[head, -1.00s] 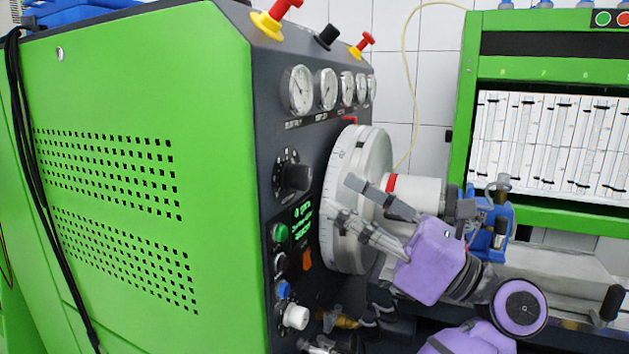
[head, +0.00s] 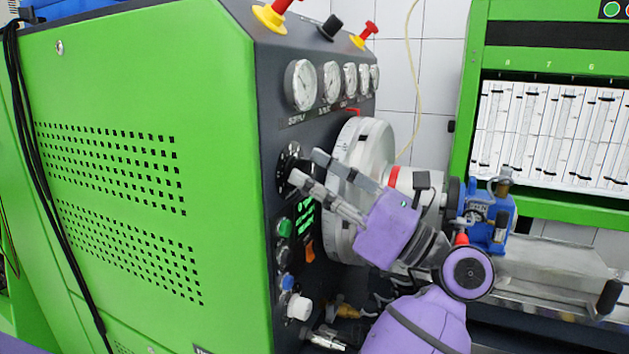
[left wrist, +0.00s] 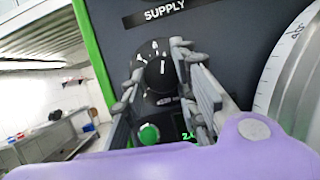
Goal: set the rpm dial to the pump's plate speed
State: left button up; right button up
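The black rpm dial (head: 287,158) is on the dark front panel of the green bench, partly hidden in the head view by my left gripper (head: 305,167). The left wrist view shows the dial's knob (left wrist: 158,72) with white scale marks around it. There my left gripper (left wrist: 158,55) has one finger on each side of the knob, spread, with no clear contact. A display with green text (head: 305,218) sits below the dial, partly covered by a finger and not readable. A blue pump (head: 488,215) with a small dark plate stands at right; its text is too small to read. My right gripper is not in view.
A large graduated wheel (head: 365,150) stands just right of the dial, close beside my left arm. Below the dial are a green button (head: 284,227), an orange switch (head: 310,251) and a white knob (head: 299,307). Gauges (head: 303,85) line the panel above.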

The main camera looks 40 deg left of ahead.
pick_arm(q)
jog(key=shift+s, duration=0.1)
jog(key=shift+c, duration=0.7)
jog(key=m, duration=0.1)
jog(key=m+t+p, duration=0.1)
jog(key=m+p, duration=0.1)
jog(key=shift+s+r+m+t, duration=0.2)
jog(key=shift+r+m+t, duration=0.05)
jog(key=shift+m+t, duration=0.05)
jog(key=shift+c, duration=0.2)
jog(key=shift+f+m+t+p, duration=0.15)
jog(key=shift+m+t+p, duration=0.4)
jog(key=shift+m, duration=0.55)
jog(key=o, duration=1)
jog(key=shift+s+d, duration=0.1)
jog(key=shift+d, duration=0.05)
jog(key=v, duration=1.2)
jog(key=shift+r, duration=0.2)
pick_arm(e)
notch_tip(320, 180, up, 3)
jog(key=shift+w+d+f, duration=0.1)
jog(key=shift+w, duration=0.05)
pick_arm(q)
jog(key=shift+s, duration=0.1)
